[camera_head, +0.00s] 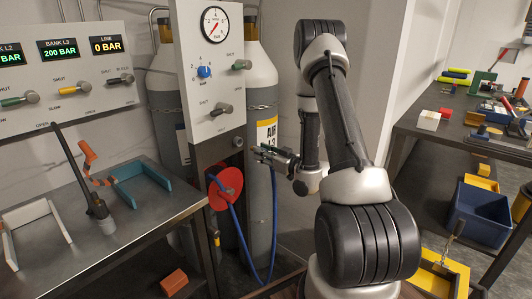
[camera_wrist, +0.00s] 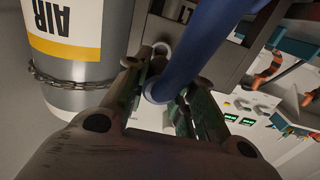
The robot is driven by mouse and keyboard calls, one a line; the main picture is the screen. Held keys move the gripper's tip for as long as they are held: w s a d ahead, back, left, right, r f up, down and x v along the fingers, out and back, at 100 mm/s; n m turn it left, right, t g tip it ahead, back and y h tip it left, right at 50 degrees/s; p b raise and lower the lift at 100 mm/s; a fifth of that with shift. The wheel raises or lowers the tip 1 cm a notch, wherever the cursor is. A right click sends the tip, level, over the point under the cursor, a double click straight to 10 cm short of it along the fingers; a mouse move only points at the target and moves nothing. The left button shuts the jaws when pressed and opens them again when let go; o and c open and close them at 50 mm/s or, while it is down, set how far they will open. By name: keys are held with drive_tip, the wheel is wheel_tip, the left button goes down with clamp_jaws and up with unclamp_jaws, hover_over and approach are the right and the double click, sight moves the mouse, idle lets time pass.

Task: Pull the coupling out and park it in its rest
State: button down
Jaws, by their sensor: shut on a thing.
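My gripper (camera_head: 262,152) is shut on the coupling, beside the grey gauge panel (camera_head: 212,85). The coupling is mostly hidden by the fingers. Its blue hose (camera_head: 273,215) hangs from the gripper in a loop to the red reel (camera_head: 226,188). In the wrist view the hose (camera_wrist: 195,45) passes between the fingers of my gripper (camera_wrist: 160,88). A round dark socket (camera_head: 238,142) is on the panel's lower part, just left of the gripper; a small gap seems to separate them. I cannot tell which thing is the coupling's rest.
The left bench (camera_head: 130,240) bears a blue open holder (camera_head: 127,191), a white open holder (camera_head: 12,224), and a black upright tool (camera_head: 97,205). Gas cylinders (camera_head: 262,85) stand behind the panel. A cluttered bench (camera_head: 405,122) and a blue bin (camera_head: 480,215) are at right. The LINE display (camera_head: 106,45) reads 0 BAR.

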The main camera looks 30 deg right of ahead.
drive_tip(key=shift+s+d+r, duration=0.2)
drive_tip(key=shift+s+d, duration=0.05)
drive_tip(key=shift+s, duration=0.15)
drive_tip(key=shift+x, duration=2.9)
drive_tip(key=shift+x, duration=1.6)
drive_tip(key=c, duration=1.1)
unclamp_jaws()
drive_tip(key=shift+a, duration=0.15)
drive_tip(key=shift+s, duration=0.15)
drive_tip(key=v, duration=1.1)
drive_tip(key=shift+s+d, duration=0.3)
